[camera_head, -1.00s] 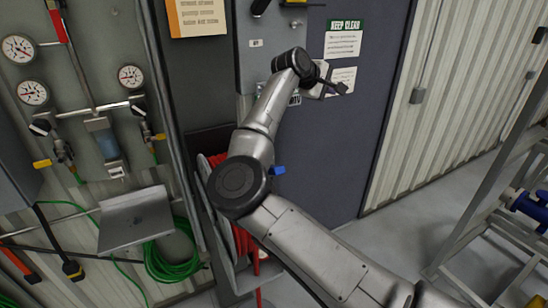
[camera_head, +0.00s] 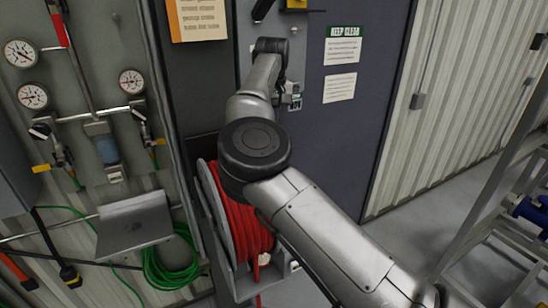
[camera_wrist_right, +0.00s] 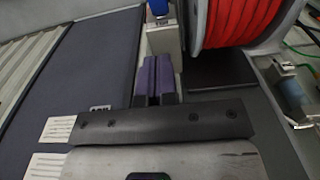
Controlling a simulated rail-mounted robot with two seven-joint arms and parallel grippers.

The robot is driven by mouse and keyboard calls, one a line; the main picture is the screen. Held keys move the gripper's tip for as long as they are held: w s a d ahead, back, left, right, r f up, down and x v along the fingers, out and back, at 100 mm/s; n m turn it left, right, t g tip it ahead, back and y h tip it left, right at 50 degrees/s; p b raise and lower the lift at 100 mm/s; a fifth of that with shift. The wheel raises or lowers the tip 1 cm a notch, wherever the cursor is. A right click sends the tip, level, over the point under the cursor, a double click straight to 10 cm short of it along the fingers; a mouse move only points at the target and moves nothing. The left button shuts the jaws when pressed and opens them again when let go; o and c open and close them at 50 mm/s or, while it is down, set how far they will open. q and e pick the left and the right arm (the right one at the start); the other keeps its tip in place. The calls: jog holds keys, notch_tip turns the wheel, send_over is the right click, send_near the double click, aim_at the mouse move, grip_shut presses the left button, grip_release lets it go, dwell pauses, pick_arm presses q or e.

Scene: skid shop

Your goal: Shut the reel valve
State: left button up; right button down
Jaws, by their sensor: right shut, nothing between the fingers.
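The reel valve shows in the right wrist view as a pale grey block (camera_wrist_right: 164,38) with a blue handle (camera_wrist_right: 158,8) at the top edge, beside the hose reel. Its handle is cut off there, so I cannot tell its full position. My right gripper (camera_wrist_right: 153,66) is shut and empty, its purple fingers pointing at the grey block. I cannot tell whether they touch it. In the head view my right arm covers the valve, and the fingers are hidden. My left gripper is not in view.
The reel with red hose (camera_head: 240,222) stands directly beside the valve; it also shows in the right wrist view (camera_wrist_right: 235,18). Gauges (camera_head: 20,52) and a green hose (camera_head: 170,265) are on the left. Paper signs (camera_head: 341,52) hang on the dark panel. A metal rack stands right.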

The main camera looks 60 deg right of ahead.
jog(key=f+p, duration=0.1)
jog(key=f, duration=0.4)
jog(key=f+p, duration=0.1)
jog(key=f, duration=0.4)
jog(key=shift+w+d, duration=0.1)
jog(key=shift+w, duration=0.1)
jog(key=shift+s+a+f+p, duration=0.3)
jog(key=shift+s+f+p, duration=0.2)
jog(key=shift+f, duration=0.3)
jog(key=shift+s+a+f+p, duration=0.15)
jog(key=shift+s+f, duration=0.1)
jog(key=shift+f, duration=0.2)
jog(key=shift+s+a+f+p, duration=0.1)
jog(key=shift+s+f+p, duration=0.1)
jog(key=shift+f, duration=0.2)
